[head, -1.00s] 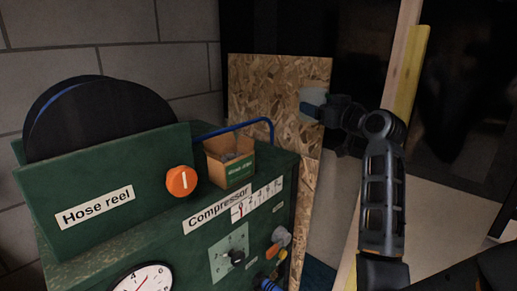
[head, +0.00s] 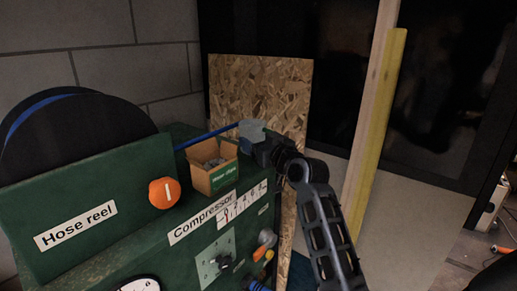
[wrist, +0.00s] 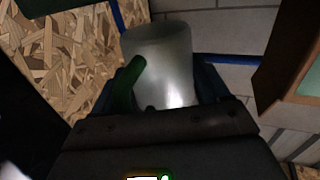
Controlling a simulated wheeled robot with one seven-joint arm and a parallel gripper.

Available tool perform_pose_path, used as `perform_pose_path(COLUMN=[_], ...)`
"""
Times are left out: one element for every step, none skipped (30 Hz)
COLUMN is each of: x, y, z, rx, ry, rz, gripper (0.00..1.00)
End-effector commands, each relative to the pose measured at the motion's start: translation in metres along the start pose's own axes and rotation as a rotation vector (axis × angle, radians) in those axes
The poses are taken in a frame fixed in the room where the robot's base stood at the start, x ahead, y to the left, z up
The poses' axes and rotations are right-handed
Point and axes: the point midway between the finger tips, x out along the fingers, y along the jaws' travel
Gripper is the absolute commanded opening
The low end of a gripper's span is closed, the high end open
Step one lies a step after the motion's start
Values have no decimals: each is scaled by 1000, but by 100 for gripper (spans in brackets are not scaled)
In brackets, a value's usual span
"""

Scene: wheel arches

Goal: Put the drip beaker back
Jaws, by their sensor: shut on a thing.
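The drip beaker (head: 252,131) is a pale, cloudy cup, seen in the head view above the back right edge of the green compressor cabinet. In the wrist view the beaker (wrist: 165,65) stands between the fingers, with a dark green curved part on its left side. My gripper (head: 262,142) is shut on the beaker; it also shows in the wrist view (wrist: 160,95). The green compressor cabinet (head: 150,230) has a white scale strip and knobs on its front. Whether the beaker touches the cabinet or the blue rail cannot be told.
An open cardboard box (head: 212,168) of small parts sits on the cabinet just left of the beaker. A blue rail (head: 205,137) runs behind it. A chipboard panel (head: 262,85) stands behind, with timber planks (head: 375,130) to the right. The hose reel (head: 75,135) is at left.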

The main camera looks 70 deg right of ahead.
Motion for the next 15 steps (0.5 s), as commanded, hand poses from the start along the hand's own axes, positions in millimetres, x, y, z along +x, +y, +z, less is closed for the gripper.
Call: perform_pose_path(x=[0, -1, 0, 0, 0, 0, 0, 0, 0, 0, 0, 0, 0, 0, 0], y=[0, 0, 0, 0, -1, -1, -1, 0, -1, -1, -1, -1, 0, -1, -1], z=[9, 14, 19, 22, 25, 27, 28, 28, 29, 28, 28, 28, 28, 28, 29], rx=[4, 3, 3, 3, 3, 2, 2, 1, 1, 1, 1, 1, 1, 1, 1], ry=[-5, -5, -5, -4, -3, -2, -1, -1, 0, 0, 0, 0, 0, 0, 0], rz=[1, 1, 1, 0, 0, 0, 0, 1, 1, 1, 1, 1, 0, 0, 0], gripper=[38, 38, 38, 38, 38, 38, 38, 38, 38, 38, 38, 38, 38, 38, 38])
